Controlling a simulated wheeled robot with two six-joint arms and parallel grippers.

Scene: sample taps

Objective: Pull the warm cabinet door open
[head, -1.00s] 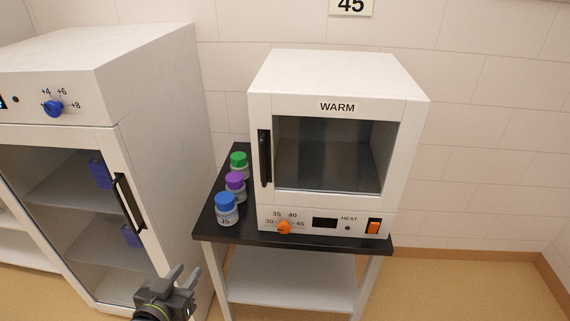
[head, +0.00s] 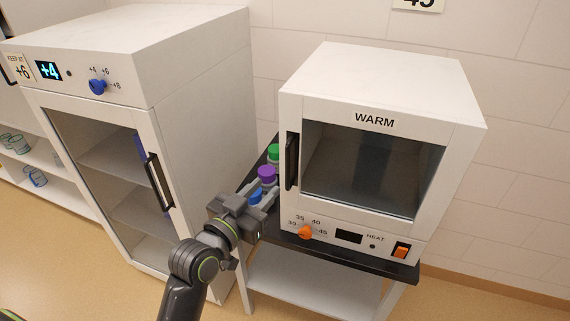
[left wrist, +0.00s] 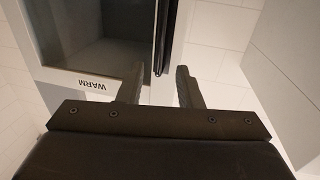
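The warm cabinet (head: 375,170) is a white box labelled WARM, on a dark-topped stand. Its glass-fronted door (head: 360,172) is shut. The dark upright door handle (head: 291,160) is on the door's left side. My left gripper (head: 265,190) is open and empty, to the left of and lower than the handle, in front of the bottles. In the left wrist view, which shows the cabinet upside down, the handle (left wrist: 166,38) lies ahead of the gap between the open fingers (left wrist: 158,84), not between them. My right gripper is not in view.
Bottles with green (head: 273,152), purple (head: 267,174) and blue (head: 255,197) caps stand on the stand's top (head: 345,258), left of the cabinet. A larger white cabinet (head: 120,150) with a glass door stands at the left. An orange dial (head: 305,232) and switch (head: 401,250) are below the door.

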